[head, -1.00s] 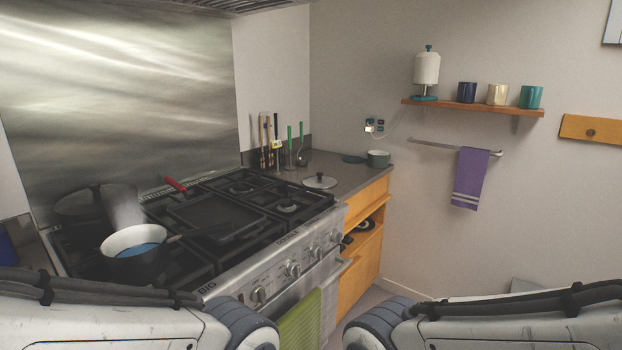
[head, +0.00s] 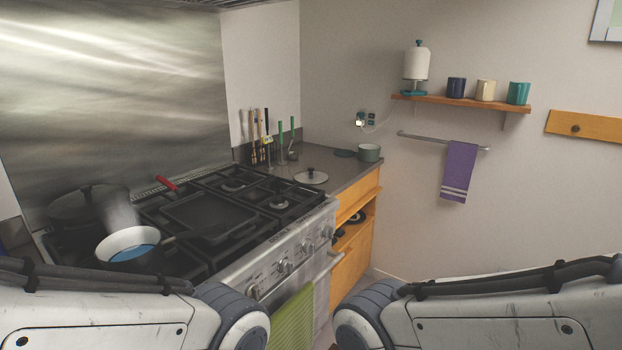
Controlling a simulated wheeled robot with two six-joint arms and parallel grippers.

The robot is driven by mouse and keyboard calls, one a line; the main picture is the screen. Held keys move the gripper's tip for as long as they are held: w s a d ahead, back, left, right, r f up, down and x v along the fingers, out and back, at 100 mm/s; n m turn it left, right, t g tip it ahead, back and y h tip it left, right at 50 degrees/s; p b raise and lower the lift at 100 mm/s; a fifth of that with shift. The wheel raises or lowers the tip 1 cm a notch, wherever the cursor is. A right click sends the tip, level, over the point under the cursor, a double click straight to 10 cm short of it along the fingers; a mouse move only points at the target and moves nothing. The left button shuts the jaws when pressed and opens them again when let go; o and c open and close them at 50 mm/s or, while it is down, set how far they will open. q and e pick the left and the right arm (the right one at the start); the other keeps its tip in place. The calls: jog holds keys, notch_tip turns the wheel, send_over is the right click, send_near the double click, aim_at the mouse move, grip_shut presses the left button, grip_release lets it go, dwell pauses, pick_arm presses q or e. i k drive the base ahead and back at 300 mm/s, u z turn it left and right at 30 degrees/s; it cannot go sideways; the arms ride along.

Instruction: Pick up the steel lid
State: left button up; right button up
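A round steel lid (head: 311,177) with a dark knob lies flat on the grey counter, just past the right end of the stove. Nothing covers it. My two arms show at the bottom left and bottom right of the head view, but neither gripper is in view. A dark round lid (head: 86,203) also shows at the back left of the stove.
The stove (head: 290,262) holds a steaming pot (head: 131,243) of blue liquid and a square griddle pan (head: 201,212). Utensils (head: 267,145) stand behind the steel lid. A green towel (head: 292,322) hangs in front.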

aim_at(310, 176)
jog(key=z, duration=0.25)
jog(key=k, duration=0.95)
jog(key=z, duration=1.05)
jog(key=i, duration=1.95)
jog(key=u, duration=0.25)
jog(key=i, duration=1.45)
jog(key=u, duration=1.4)
jog(key=i, duration=0.9)
jog(key=u, duration=0.95)
